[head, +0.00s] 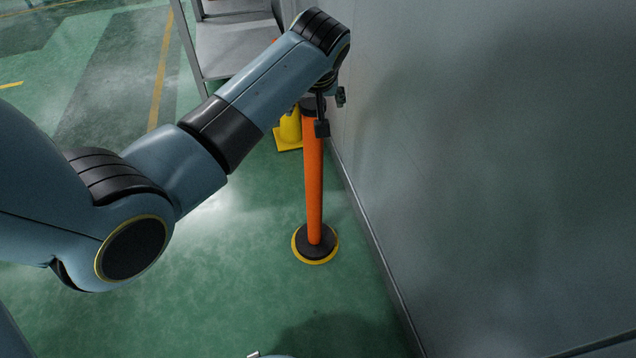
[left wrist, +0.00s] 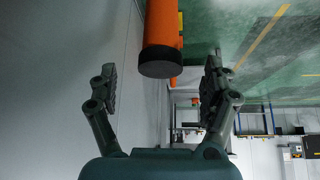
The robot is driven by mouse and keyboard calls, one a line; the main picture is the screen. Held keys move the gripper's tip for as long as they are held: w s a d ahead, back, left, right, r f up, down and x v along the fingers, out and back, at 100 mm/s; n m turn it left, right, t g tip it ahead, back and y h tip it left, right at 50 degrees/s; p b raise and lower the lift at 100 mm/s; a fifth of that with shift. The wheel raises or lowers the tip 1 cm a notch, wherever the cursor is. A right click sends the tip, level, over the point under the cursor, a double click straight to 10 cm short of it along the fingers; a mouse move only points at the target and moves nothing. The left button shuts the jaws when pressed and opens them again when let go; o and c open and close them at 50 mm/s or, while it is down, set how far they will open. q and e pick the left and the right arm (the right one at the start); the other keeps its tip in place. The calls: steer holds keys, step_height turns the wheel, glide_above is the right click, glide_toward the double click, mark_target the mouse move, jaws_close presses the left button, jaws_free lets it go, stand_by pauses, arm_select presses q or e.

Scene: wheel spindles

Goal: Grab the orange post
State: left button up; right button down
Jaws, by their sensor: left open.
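The orange post (head: 313,185) stands upright on a round black base with a yellow rim (head: 316,243), close to the grey wall. My left gripper (head: 330,112) is at the post's upper end, with its fingers partly hiding the black top. In the left wrist view, the open left gripper (left wrist: 160,83) has one finger on each side of the line of the post. The post's black cap (left wrist: 160,62) shows between the fingers, with space on both sides and nothing clasped. My right gripper is in neither view.
A grey wall (head: 500,150) runs close along the right of the post. A yellow object (head: 288,130) stands on the floor behind the post, and a grey metal shelf (head: 228,48) is farther back. Green floor (head: 230,290) is clear in front and to the left.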

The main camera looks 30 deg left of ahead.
mark_target(314, 104)
arm_select(q)
steer(key=b+x, duration=0.1)
steer(key=x, duration=0.2)
steer(key=b+x, duration=0.1)
steer(key=x, duration=0.1)
steer(key=shift+w+a+f, duration=0.2)
steer(key=shift+b+x, duration=0.5)
steer(key=shift+x, duration=0.35)
steer(key=shift+r, duration=0.1)
steer(key=c, duration=0.5)
steer(key=shift+c, duration=1)
steer(key=c, duration=0.9)
steer(key=shift+w+r, duration=0.1)
steer(key=shift+r, duration=0.05)
jaws_close()
steer(key=shift+a, duration=0.1)
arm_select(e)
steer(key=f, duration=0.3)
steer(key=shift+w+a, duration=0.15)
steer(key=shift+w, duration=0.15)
arm_select(q)
steer(key=shift+r, duration=0.1)
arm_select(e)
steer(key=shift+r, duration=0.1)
